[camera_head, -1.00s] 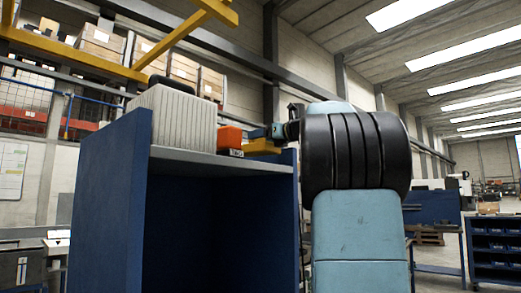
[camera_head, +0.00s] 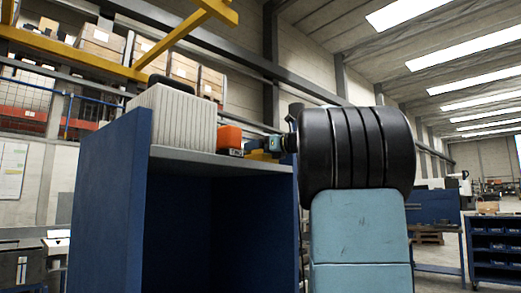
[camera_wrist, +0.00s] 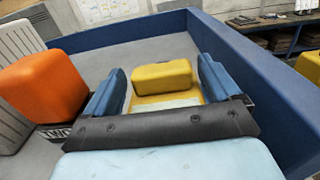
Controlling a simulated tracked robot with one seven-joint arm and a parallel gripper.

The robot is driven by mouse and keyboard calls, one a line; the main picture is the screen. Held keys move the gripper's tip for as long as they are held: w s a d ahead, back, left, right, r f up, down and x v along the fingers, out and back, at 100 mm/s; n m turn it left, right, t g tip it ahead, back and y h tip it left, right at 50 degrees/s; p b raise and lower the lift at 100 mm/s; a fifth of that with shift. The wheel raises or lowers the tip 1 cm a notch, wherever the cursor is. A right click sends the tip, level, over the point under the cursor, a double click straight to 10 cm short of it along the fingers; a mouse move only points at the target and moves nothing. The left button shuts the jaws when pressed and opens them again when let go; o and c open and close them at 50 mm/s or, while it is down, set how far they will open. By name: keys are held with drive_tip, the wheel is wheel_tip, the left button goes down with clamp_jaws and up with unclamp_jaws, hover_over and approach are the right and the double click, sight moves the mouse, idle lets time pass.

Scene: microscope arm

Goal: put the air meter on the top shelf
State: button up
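A yellow block-like device (camera_wrist: 162,74), which I take for the air meter, stands on the grey top shelf (camera_wrist: 180,48) of the blue unit in the wrist view. My gripper (camera_wrist: 158,82) has one blue finger on each side of it, with narrow gaps showing, so it looks open around it. The device's lower front is partly hidden by my gripper's dark bar. In the head view my gripper (camera_head: 262,144) is at the right end of the shelf, and the yellow device (camera_head: 262,156) is mostly hidden behind it.
An orange box (camera_wrist: 40,88) stands just left of my gripper, beside a dark label reading "TWO". A ribbed pale grey case (camera_head: 175,118) fills the shelf's left part. A raised blue side wall (camera_wrist: 245,70) runs close on the right. Bare shelf lies behind the device.

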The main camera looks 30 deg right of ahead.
drive_tip(key=shift+o, duration=0.8)
drive_tip(key=shift+s+r, duration=0.1)
drive_tip(key=v, duration=1.1)
drive_tip(key=shift+s+d, duration=0.15)
drive_tip(key=shift+s, duration=0.25)
